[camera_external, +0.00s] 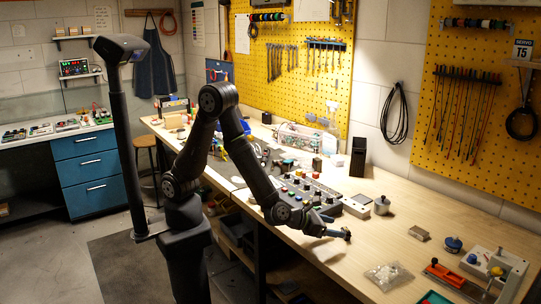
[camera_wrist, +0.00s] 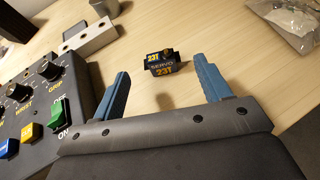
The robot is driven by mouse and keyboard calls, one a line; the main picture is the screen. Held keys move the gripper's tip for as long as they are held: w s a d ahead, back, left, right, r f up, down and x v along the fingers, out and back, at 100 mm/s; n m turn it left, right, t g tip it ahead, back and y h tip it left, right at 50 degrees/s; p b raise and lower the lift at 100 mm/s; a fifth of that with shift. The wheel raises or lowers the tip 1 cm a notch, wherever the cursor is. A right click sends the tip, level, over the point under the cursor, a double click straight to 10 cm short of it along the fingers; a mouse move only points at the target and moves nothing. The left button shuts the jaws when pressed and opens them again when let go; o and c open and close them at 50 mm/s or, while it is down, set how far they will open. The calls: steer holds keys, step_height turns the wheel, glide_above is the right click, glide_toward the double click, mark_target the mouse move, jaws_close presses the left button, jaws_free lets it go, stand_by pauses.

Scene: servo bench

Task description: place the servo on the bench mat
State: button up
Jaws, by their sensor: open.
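The servo lies just beyond or between the fingertips, and I see no contact. In the outside view my gripper (camera_external: 339,234) is low over the bench's front part, and the servo there is too small to make out surely.
A control box with knobs and switches (camera_wrist: 40,95) is close to the left finger; it also shows in the outside view (camera_external: 305,193). A grey metal block (camera_wrist: 88,36) lies behind it. A clear bag (camera_external: 388,275) and an orange-red tool (camera_external: 445,274) lie to the right. Bare bench lies between.

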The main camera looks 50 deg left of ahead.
steer(key=v, duration=0.2)
steer(key=shift+s+a+r, duration=0.1)
steer(key=shift+s, duration=0.15)
steer(key=shift+s+a+r, duration=0.1)
steer(key=shift+s+a, duration=0.05)
steer(key=shift+s, duration=0.2)
steer(key=shift+c, duration=0.9)
